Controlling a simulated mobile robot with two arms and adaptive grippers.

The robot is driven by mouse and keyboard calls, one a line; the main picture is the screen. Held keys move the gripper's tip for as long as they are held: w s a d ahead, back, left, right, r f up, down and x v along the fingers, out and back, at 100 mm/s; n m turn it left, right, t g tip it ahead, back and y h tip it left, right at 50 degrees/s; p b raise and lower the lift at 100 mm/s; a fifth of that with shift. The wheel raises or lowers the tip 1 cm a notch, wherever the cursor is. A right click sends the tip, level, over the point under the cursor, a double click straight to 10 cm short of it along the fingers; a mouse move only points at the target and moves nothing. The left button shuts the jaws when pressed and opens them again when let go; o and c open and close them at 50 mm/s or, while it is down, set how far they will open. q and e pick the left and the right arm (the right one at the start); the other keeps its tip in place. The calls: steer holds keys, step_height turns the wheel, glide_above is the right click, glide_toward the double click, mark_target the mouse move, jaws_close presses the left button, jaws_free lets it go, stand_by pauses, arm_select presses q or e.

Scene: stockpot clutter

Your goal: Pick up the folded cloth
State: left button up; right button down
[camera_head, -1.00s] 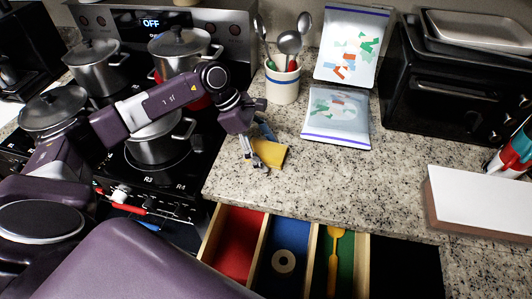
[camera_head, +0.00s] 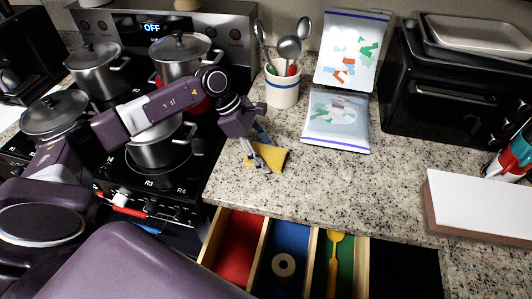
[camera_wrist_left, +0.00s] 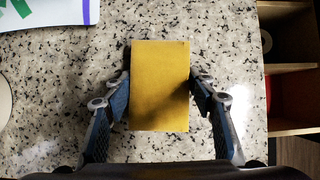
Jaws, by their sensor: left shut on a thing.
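The folded cloth (camera_head: 273,158) is a flat yellow piece near the counter's left part, by the stove. In the left wrist view the cloth (camera_wrist_left: 160,70) is a mustard rectangle between my two fingers, with a dark shadow on its lower right. My left gripper (camera_head: 258,156) points down over the cloth, and part of the cloth is hidden behind its fingers. In the left wrist view the gripper (camera_wrist_left: 160,90) is shut on the cloth's two long sides. I cannot tell whether the cloth is clear of the counter. My right gripper is not in view.
The stove with several pots (camera_head: 157,143) is left of the cloth. A utensil crock (camera_head: 282,88) and two plastic bags (camera_head: 337,120) stand or lie behind it. An open drawer (camera_head: 262,222) is below the counter's front edge.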

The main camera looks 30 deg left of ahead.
mark_target(266, 153)
arm_select(q)
steer(key=shift+w+r, duration=0.1)
steer(key=shift+r, duration=0.4)
step_height(266, 153, up, 19)
steer(key=b, duration=0.4)
steer(key=shift+r, duration=0.2)
steer(key=o, duration=0.6)
steer(key=c, duration=0.5)
steer(key=shift+o, duration=0.2)
steer(key=shift+f, duration=0.1)
